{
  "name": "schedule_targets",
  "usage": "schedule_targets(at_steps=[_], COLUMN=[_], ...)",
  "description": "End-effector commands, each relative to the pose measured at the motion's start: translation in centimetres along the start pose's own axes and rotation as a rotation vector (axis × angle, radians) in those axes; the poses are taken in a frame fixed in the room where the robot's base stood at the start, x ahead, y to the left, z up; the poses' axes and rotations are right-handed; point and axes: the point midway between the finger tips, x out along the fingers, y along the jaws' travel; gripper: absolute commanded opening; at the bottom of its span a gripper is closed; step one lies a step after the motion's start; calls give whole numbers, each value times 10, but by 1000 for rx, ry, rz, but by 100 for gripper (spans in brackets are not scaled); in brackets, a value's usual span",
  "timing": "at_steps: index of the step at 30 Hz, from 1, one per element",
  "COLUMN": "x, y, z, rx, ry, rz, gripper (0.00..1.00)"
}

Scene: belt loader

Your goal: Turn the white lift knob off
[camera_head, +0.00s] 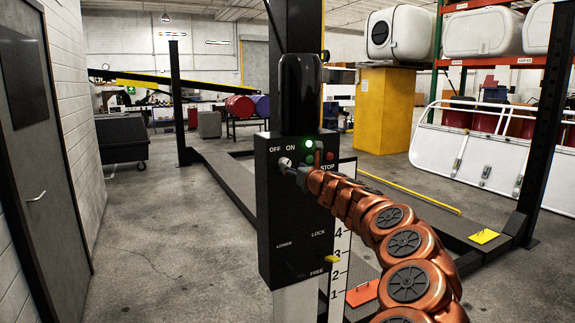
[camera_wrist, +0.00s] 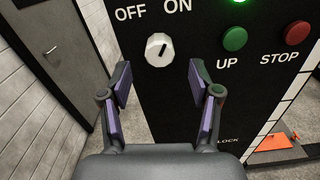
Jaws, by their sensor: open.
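The white lift knob (camera_wrist: 159,49) is on the black control panel (camera_wrist: 215,95), below the OFF and ON labels. Its dark mark seems to lean up and to the right, toward ON. In the head view the knob (camera_head: 285,162) shows at the panel's upper left. My gripper (camera_wrist: 159,82) is open and empty. Its two fingers stand apart, one to each side below the knob in the wrist view, with no visible contact. In the head view my gripper (camera_head: 291,169) is right at the knob and partly covers it.
The green UP button (camera_wrist: 234,39) and red STOP button (camera_wrist: 297,33) sit right of the knob. A green light (camera_head: 309,145) is lit above. A yellow lever (camera_head: 331,259) sticks out lower on the panel. A grey door (camera_head: 35,150) is at the left.

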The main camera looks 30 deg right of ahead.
Motion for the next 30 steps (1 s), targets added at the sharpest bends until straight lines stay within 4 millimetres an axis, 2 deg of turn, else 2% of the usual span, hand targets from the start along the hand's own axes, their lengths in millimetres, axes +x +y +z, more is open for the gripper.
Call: schedule_targets(at_steps=[6, 15, 30], x=[19, 37, 42], y=[1, 0, 1], z=[0, -1, 0], rx=[-3, -3, -1], ry=[2, 2, -1], rz=[1, -1, 1], gripper=[63, 63, 63])
